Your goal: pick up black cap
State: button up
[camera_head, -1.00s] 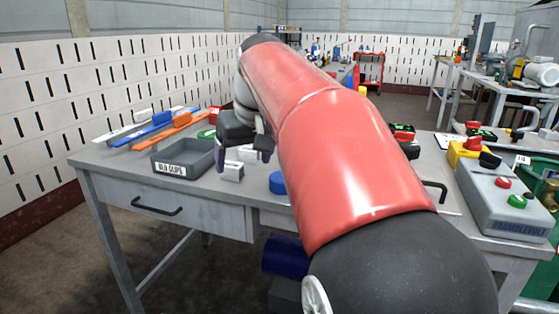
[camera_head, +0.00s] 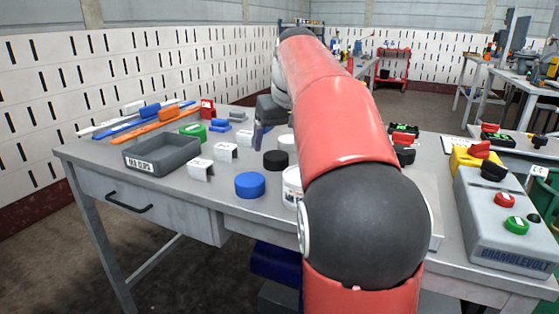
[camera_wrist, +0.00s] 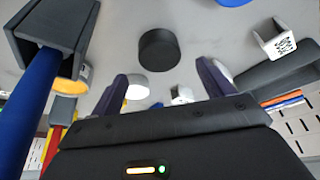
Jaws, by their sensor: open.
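The black cap (camera_head: 275,160) is a short round disc lying on the grey table, behind the blue cap (camera_head: 250,185). In the wrist view the black cap (camera_wrist: 159,49) lies ahead of and between the two purple fingers. My gripper (camera_wrist: 163,82) is open, with nothing between its fingers.
White brackets (camera_head: 201,169) stand left of the cap, beside a grey tray (camera_head: 186,152). A white cap (camera_head: 287,142) lies close behind it. A white tub (camera_head: 292,186) is partly hidden by my arm. A control box (camera_head: 500,215) stands at right.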

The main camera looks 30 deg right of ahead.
aim_at(276, 155)
jog(key=x, duration=0.4)
jog(key=shift+s+f+b, duration=0.15)
jog(key=shift+f+b, duration=0.05)
jog(key=shift+b, duration=0.1)
jog(key=shift+c, duration=0.4)
jog(key=c, duration=1)
